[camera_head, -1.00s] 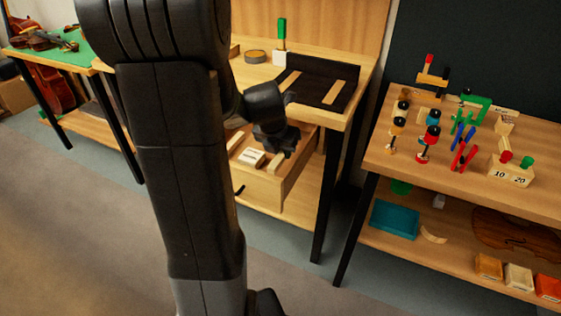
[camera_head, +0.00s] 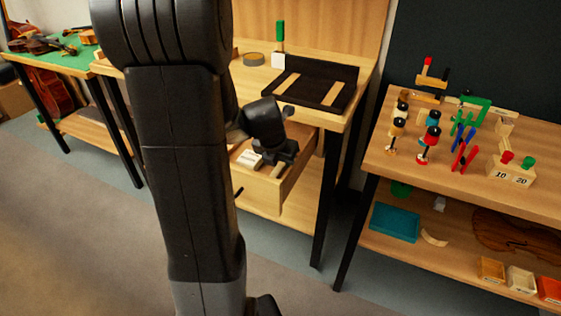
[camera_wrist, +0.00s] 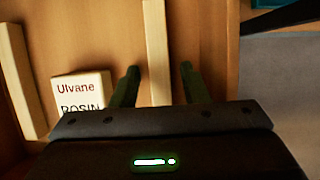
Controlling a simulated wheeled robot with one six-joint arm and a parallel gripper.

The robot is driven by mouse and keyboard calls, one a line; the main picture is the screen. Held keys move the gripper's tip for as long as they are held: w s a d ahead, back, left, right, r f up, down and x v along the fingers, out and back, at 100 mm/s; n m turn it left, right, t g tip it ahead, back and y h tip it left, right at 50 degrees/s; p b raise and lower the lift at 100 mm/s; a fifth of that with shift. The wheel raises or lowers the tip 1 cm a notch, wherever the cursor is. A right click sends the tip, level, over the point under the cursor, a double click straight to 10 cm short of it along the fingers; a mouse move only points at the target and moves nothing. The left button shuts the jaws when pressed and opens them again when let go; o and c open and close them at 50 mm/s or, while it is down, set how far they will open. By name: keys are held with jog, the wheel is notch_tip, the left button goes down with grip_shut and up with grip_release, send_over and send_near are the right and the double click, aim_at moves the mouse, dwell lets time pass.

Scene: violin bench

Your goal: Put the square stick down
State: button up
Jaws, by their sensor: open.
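A pale square stick (camera_wrist: 157,45) lies in the open wooden drawer (camera_head: 292,192) under the bench. In the wrist view my gripper (camera_wrist: 159,68) is open, with one dark finger on each side of the stick's near part and a gap visible on both sides. In the head view my gripper (camera_head: 284,152) is low over the drawer, and a short end of the stick (camera_head: 277,170) shows below it. A second pale stick (camera_wrist: 22,85) lies at the left in the wrist view. A white box marked "Ulvane Rosin" (camera_wrist: 80,88) lies between the two sticks.
The drawer's right wall (camera_wrist: 233,50) is close to my gripper. On the bench above, a dark tray (camera_head: 310,98) holds two pale strips. A second bench (camera_head: 450,180) with clamps and small tools stands to the right. Open floor lies in front.

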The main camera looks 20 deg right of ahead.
jog(key=p+v, duration=0.3)
jog(key=v, duration=0.9)
jog(key=shift+r, duration=0.15)
dwell(0.7)
